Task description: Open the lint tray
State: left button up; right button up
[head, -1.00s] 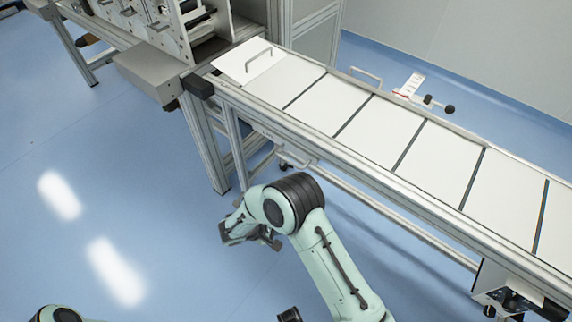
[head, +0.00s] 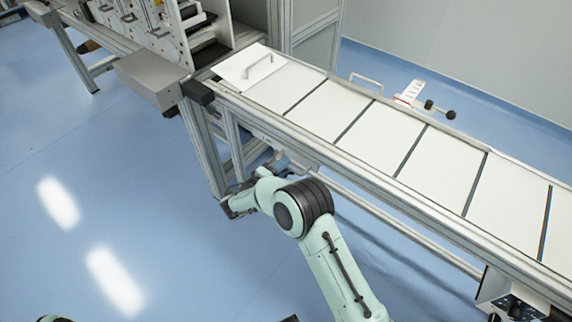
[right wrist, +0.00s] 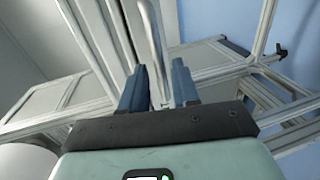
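My right gripper (right wrist: 158,82) has its two blue fingers apart, with a thin pale metal handle (right wrist: 150,32) running between them in the right wrist view. I see no finger closed on the handle. In the head view the right gripper (head: 281,163) is at the front side of the conveyor frame, below its top edge, and my wrist covers part of it. The handle there is mostly hidden by the gripper. The body of the lint tray cannot be made out clearly in either view. My left gripper is not in view.
The conveyor's pale panels (head: 375,133) run to the right, with a white handled plate (head: 240,72) at the left end. A grey box (head: 150,76) juts out at left. A frame leg (head: 205,150) stands near my right wrist. The blue floor (head: 130,190) in front is clear.

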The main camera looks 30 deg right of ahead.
jog(key=shift+x, duration=1)
